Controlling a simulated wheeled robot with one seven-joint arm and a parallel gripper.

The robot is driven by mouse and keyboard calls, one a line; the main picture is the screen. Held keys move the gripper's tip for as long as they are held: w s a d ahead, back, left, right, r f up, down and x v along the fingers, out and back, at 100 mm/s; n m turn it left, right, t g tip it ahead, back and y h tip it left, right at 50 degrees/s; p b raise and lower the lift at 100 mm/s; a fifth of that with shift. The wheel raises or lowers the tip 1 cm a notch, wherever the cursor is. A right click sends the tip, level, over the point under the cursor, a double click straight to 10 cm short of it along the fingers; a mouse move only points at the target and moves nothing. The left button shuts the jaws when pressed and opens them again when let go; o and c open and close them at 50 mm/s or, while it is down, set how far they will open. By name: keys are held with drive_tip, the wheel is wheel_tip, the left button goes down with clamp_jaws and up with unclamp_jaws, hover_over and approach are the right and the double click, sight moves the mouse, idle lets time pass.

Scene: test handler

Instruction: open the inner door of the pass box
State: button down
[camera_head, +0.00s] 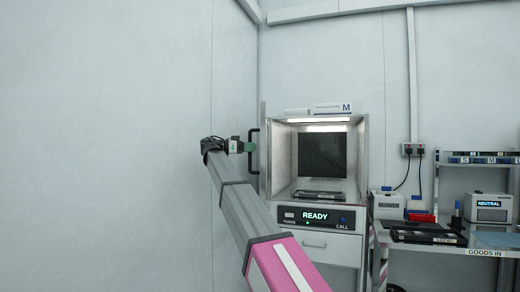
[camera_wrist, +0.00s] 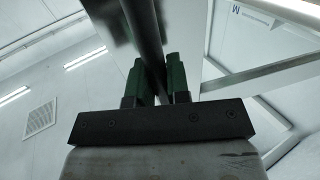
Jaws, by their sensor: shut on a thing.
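The pass box (camera_head: 285,160) stands ahead with its lit chamber open to view. Its inner door (camera_head: 263,150) is swung out at the left side and shows nearly edge-on. A black bar handle (camera_head: 253,168) sticks out from the door's left face. My gripper (camera_head: 249,147) is at the handle, its green fingers about the bar. In the wrist view, the dark handle bar (camera_wrist: 147,35) runs between the two green fingers (camera_wrist: 157,80), which are shut on it. Part of the handle is hidden by the fingers.
A dark panel (camera_head: 322,155) forms the chamber's back, and a dark tray (camera_head: 318,196) lies on its floor. A "READY" panel (camera_head: 315,217) and drawer (camera_head: 320,245) sit below. A bench (camera_head: 490,240) with devices is at right. A plain wall (camera_head: 110,150) bounds the left.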

drive_tip(key=shift+w+a, duration=0.1)
drive_tip(key=shift+a, duration=0.5)
drive_tip(key=c, duration=1.1)
unclamp_jaws()
drive_tip(key=a, duration=0.7)
drive_tip(key=shift+s+a, duration=0.2)
